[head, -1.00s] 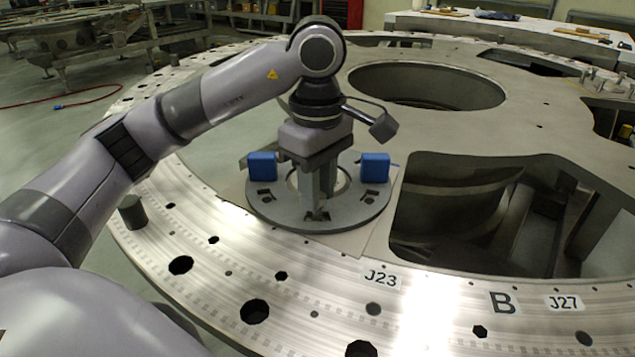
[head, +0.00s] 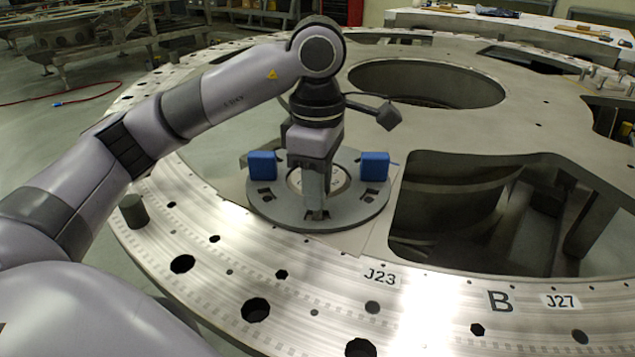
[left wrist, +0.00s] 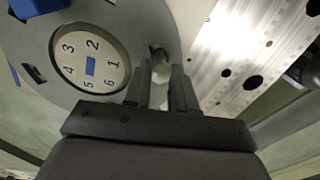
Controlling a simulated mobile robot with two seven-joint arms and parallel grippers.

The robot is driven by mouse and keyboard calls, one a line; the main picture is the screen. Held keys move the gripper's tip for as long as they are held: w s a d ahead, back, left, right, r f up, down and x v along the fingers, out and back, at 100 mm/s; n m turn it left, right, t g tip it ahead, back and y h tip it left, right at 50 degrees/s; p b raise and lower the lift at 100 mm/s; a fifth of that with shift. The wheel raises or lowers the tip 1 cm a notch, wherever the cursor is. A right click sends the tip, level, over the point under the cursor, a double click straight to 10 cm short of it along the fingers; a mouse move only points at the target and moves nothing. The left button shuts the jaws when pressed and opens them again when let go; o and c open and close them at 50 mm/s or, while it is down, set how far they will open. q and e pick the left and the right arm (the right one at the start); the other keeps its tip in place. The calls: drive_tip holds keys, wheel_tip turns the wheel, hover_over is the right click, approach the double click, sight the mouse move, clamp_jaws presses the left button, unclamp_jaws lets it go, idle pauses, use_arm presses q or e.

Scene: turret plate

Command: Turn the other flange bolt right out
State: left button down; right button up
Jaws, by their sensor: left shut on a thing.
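The round grey flange (head: 270,213) lies on the turret plate (head: 440,130). In the left wrist view the flange (left wrist: 125,30) has a pale numbered dial (left wrist: 90,58) with a blue mark at its middle. My left gripper (head: 316,210) points down at the flange's near edge, shut on a small pale bolt (left wrist: 162,73) that shows between the fingertips in the left wrist view. The fingers mostly hide the bolt in the head view. How far the bolt is out of its hole I cannot tell. My right gripper is in neither view.
Two blue blocks (head: 262,166) (head: 375,167) stand on the flange's left and right sides. A dark cylinder (head: 133,211) stands at the plate's left rim. A large opening (head: 465,205) lies right of the flange. The near rim is bare, with holes and labels.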

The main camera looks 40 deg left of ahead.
use_arm(q)
drive_tip(key=shift+r+p, duration=1.7)
drive_tip(key=shift+r, duration=0.35)
drive_tip(key=shift+r+p, duration=1.35)
drive_tip(key=shift+r, duration=0.1)
